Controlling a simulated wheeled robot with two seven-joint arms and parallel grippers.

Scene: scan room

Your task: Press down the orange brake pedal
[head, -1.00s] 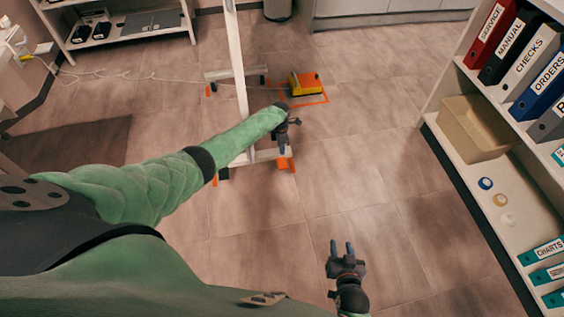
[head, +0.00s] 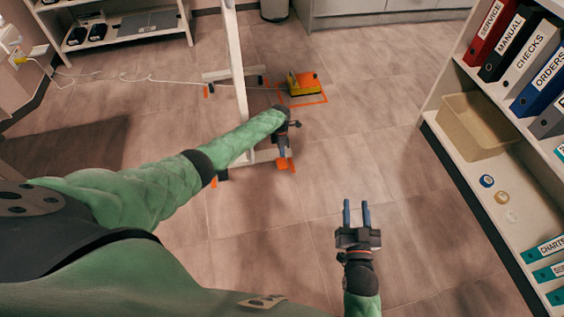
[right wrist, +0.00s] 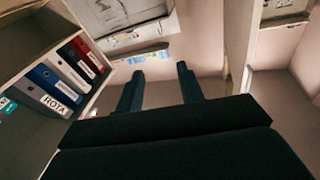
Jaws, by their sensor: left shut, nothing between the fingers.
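An orange brake pedal (head: 283,165) shows low at the near right foot of a white wheeled stand (head: 239,75). My left gripper (head: 283,155) is shut and empty, pointing down right at this pedal. Its fingertips overlap the pedal's upper edge in the head view; I cannot tell whether they touch it. The fingers hide part of the pedal. My right gripper (head: 356,203) is open and empty, over bare floor to the right; its two fingers also show apart in the right wrist view (right wrist: 160,80).
A pale cable (head: 140,79) runs across the floor at the left. A shelf unit (head: 455,165) with binders and a tan bin (head: 476,127) stands at the right. The middle floor is clear.

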